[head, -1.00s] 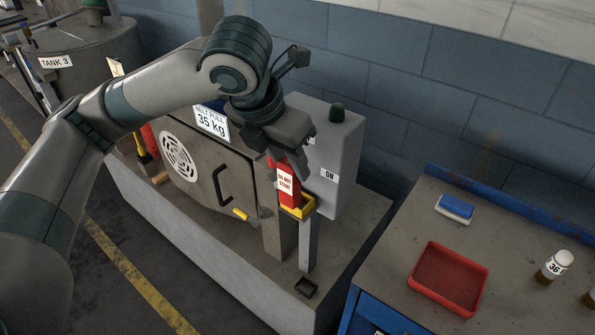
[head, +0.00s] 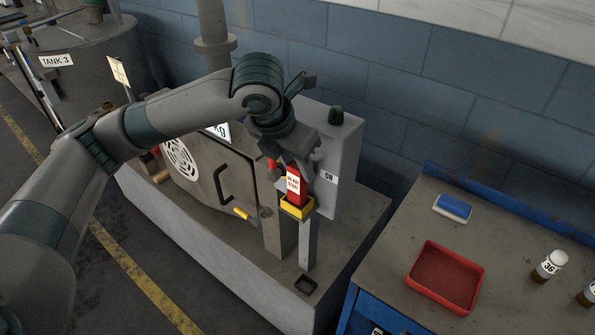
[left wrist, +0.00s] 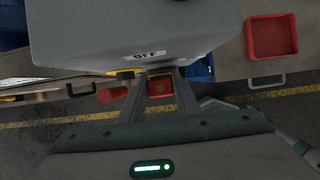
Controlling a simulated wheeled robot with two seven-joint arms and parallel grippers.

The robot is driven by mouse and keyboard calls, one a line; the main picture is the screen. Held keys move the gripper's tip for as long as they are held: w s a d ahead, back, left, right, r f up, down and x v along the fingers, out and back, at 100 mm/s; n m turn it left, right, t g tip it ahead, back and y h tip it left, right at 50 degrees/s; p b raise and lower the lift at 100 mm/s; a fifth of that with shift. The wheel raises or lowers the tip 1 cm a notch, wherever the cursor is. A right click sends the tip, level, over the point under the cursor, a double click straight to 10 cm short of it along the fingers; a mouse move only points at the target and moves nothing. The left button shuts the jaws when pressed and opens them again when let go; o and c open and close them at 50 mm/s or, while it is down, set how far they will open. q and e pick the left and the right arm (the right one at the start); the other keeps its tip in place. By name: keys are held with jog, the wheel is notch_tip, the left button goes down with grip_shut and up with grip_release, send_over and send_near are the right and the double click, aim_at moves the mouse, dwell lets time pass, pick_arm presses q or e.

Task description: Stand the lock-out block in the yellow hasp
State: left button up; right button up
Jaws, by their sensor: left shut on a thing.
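The lock-out block (head: 294,184) is red with a white "DO NOT START" label and looks upright. My left gripper (head: 294,165) is shut on its upper part, from above. The yellow hasp (head: 298,209) is an open-topped holder on a grey post. The block's lower end is at the hasp and seems to be inside its rim; whether it rests on the bottom is hidden. In the left wrist view, the block's red top (left wrist: 159,84) shows between the two fingers. My right gripper is not in view.
A grey switch box (head: 340,165) marked "ON" stands close behind the hasp. A machine door with a black handle (head: 222,184) is to the left. On the bench at right are a red tray (head: 444,278), a blue-and-white block (head: 453,208) and bottles (head: 550,265).

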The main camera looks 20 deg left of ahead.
pick_arm(q)
jog(key=shift+f, duration=1.05)
jog(key=shift+f, duration=0.1)
jog(key=o, duration=1.1)
